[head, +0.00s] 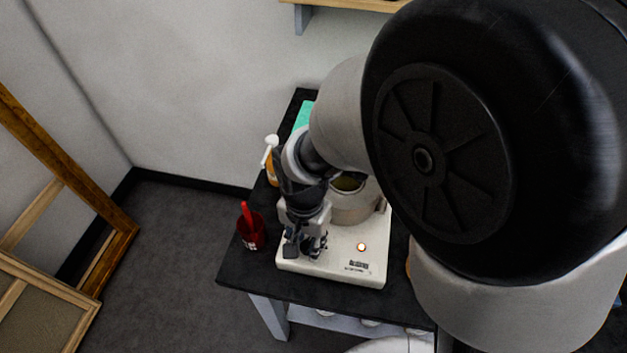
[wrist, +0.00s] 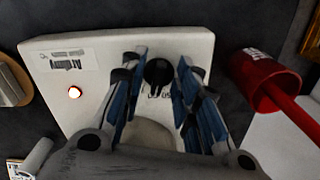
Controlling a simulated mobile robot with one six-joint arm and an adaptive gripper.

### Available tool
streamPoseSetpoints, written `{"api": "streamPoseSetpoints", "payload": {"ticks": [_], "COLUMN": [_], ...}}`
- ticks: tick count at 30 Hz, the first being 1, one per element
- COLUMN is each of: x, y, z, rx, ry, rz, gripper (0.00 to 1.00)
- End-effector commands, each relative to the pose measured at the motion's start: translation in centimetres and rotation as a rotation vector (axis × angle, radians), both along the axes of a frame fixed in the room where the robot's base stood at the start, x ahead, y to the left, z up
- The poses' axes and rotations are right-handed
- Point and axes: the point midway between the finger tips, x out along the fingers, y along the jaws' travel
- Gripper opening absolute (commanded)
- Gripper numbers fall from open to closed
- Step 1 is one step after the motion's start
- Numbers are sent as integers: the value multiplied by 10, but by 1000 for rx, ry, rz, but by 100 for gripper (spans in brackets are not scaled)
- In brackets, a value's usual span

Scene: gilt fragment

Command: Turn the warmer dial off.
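The warmer (head: 335,268) is a white box on a dark table, with a round pot (head: 357,205) behind its front panel. Its indicator lamp (head: 361,246) glows orange-red, and the lamp is also lit in the wrist view (wrist: 74,92). The black dial (wrist: 158,73) is on the panel in the wrist view, in line with the space between my fingers. My gripper (head: 304,249) is over the panel's left part and hides the dial in the head view. In the wrist view my gripper (wrist: 161,62) is open, with a finger on each side of the dial. Whether either finger touches it is unclear.
A red cup (head: 251,232) with a red handle sticking up stands just left of the warmer; it shows close to my right finger's side in the wrist view (wrist: 262,75). An orange bottle (head: 271,172) stands behind it. Wooden frames (head: 60,185) lean at the far left.

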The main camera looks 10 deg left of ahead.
Motion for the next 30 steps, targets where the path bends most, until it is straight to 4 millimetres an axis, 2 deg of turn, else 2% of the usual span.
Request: {"api": "streamPoseSetpoints", "payload": {"ticks": [12,23,30], "x": [0,0,0], "y": [0,0,-1], "z": [0,0,1], "rx": [0,0,0], "ry": [0,0,0], "rz": [0,9,88], "gripper": [0,0,0]}}
